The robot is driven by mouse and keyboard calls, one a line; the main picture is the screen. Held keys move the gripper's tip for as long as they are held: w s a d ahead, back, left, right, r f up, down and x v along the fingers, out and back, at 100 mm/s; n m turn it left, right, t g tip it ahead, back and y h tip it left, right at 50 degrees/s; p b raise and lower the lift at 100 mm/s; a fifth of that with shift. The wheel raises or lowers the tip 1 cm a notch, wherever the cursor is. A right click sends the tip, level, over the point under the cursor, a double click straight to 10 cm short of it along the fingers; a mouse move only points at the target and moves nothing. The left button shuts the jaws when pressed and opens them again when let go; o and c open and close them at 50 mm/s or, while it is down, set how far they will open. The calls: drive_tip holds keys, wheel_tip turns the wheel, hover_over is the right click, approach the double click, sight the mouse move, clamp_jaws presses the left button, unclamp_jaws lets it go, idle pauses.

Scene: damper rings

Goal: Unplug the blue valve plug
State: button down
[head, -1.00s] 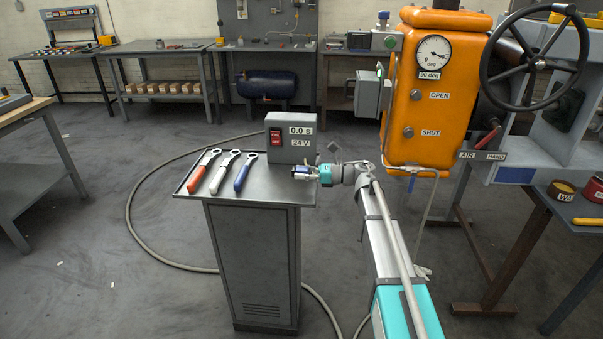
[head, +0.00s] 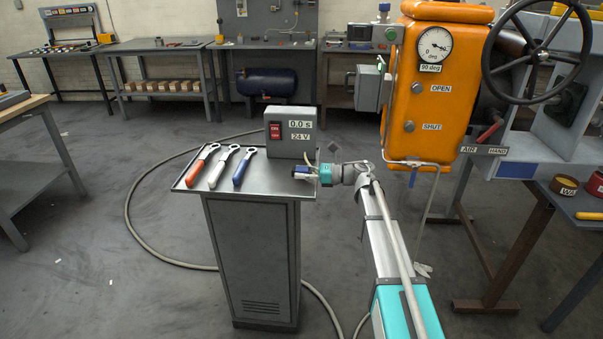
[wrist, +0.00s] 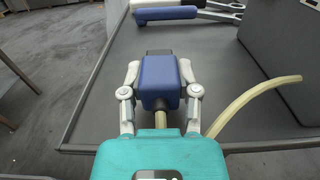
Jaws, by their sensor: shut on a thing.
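The blue valve plug (wrist: 160,80) is a blue block with a pale cable, seen in the wrist view between my two fingers. My gripper (wrist: 160,76) is shut on it, one finger on each side. In the head view my gripper (head: 312,173) is at the right edge of the grey cabinet's top, in front of the grey timer box (head: 291,132). The plug is small there and partly hidden by the gripper. A dark part shows at the plug's far end in the wrist view; I cannot tell whether the plug is seated in anything.
Three ring tools with red, white and blue handles (head: 244,168) lie left on the cabinet top (head: 205,188). The orange actuator (head: 430,110) with a gauge and handwheel (head: 537,55) stands to the right. A hose (head: 130,205) runs over the open floor.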

drive_tip(key=shift+f+b, duration=0.55)
drive_tip(key=shift+f, duration=0.1)
drive_tip(key=shift+f, duration=0.25)
idle(0.4)
drive_tip(key=shift+c, duration=1.3)
unclamp_jaws()
drive_tip(key=d, duration=1.2)
drive_tip(key=shift+s, duration=0.15)
clamp_jaws()
idle(0.5)
